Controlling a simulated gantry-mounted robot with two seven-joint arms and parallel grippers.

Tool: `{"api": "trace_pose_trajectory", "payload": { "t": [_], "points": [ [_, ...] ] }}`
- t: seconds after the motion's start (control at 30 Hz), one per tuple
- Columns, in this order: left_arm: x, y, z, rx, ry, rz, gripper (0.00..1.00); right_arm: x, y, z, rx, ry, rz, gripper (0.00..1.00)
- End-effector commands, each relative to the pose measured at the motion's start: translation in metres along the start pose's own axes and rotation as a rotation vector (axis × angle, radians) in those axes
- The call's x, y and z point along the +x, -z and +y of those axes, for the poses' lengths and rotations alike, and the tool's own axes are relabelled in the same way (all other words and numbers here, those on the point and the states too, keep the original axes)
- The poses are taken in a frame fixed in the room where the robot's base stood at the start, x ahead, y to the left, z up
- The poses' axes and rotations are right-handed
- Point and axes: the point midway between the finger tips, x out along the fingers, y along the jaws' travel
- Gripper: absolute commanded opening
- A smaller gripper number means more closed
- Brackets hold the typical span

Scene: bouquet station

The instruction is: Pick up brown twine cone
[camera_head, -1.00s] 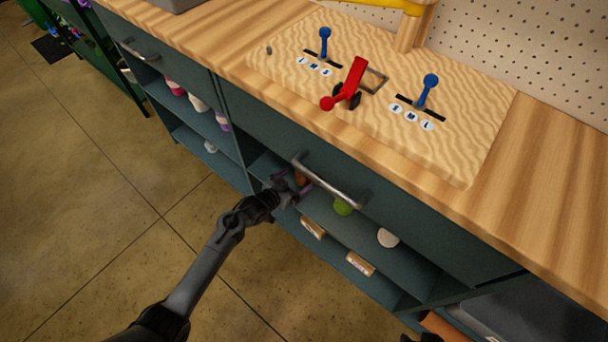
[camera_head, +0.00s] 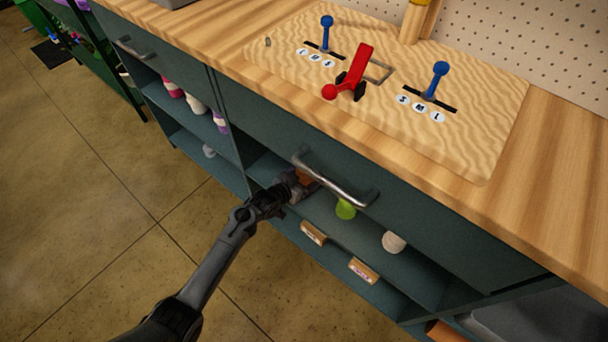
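The brown twine cone (camera_head: 304,177) stands on the upper shelf of the open cabinet, just under the drawer handle. It is small and partly hidden by my gripper and the handle. My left gripper (camera_head: 300,186) is at the cone, reaching into the shelf opening from the front left. Its fingers are too small and covered to show whether they are closed on the cone. My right gripper is not in view.
A metal drawer handle (camera_head: 335,180) juts out just above my gripper. A green cone (camera_head: 346,209) and a cream cone (camera_head: 394,242) stand farther right on the shelf. The wooden counter (camera_head: 540,170) overhangs above.

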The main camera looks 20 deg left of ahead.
Motion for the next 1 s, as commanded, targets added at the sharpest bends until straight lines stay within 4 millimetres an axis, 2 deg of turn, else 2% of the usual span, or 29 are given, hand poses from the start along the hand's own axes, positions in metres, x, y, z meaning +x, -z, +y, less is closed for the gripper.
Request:
{"api": "trace_pose_trajectory", "payload": {
  "t": [0.03, 0.3, 0.53, 0.67, 1.0],
  "points": [
    [0.000, 0.000, 0.000, 0.000, 0.000, 0.000, 0.78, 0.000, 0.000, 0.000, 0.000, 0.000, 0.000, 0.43],
    [0.000, 0.000, 0.000, 0.000, 0.000, 0.000, 0.38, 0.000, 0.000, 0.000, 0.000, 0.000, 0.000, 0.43],
    [-0.001, 0.002, 0.000, 0.000, 0.000, 0.002, 0.38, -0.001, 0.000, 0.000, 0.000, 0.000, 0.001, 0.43],
    [-0.004, 0.011, 0.000, 0.001, 0.000, 0.002, 0.38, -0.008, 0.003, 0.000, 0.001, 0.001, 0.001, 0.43],
    [-0.026, 0.063, 0.000, 0.001, 0.000, 0.003, 0.38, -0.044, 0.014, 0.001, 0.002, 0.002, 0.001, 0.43]
  ]
}}
